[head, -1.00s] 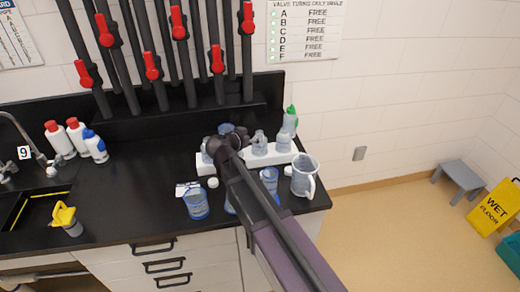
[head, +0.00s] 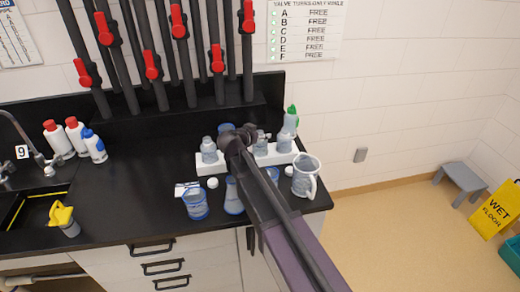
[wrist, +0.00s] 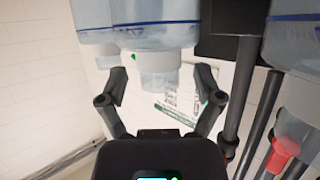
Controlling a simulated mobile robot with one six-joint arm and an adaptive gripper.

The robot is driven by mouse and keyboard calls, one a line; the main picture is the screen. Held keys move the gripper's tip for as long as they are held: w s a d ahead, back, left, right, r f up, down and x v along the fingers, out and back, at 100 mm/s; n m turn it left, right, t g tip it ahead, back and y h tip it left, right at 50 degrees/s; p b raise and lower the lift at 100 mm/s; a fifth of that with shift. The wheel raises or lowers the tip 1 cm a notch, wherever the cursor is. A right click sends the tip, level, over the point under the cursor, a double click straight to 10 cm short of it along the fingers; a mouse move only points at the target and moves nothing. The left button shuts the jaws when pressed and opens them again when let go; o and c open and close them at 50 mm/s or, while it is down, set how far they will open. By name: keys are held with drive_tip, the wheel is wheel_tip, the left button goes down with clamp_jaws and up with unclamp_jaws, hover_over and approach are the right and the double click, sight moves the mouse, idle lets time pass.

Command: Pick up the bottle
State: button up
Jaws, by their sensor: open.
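Several clear bottles stand in a white rack (head: 284,159) on the black counter. One is the left bottle (head: 209,151), another the bottle right of my gripper (head: 261,145). My gripper (head: 238,138) is over the rack between these two in the head view, and my arm hides part of the rack. In the wrist view, where things appear upside down, a clear bottle's neck (wrist: 160,80) shows between the spread fingers of my gripper (wrist: 161,88), with a gap on both sides. I cannot tell which rack bottle this is. Parts of other bottles (wrist: 294,45) flank it.
A green-capped bottle (head: 290,122) and a clear jug (head: 305,176) stand at the right end. Beakers (head: 195,204) and a small white ball (head: 212,183) are in front of the rack. Dark pipes with red valves rise behind. The counter's left middle is clear.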

clamp_jaws()
idle(0.3)
drive_tip(key=shift+r, duration=0.15)
wheel_tip(320, 180, up, 10)
drive_tip(key=p, duration=1)
idle(0.7)
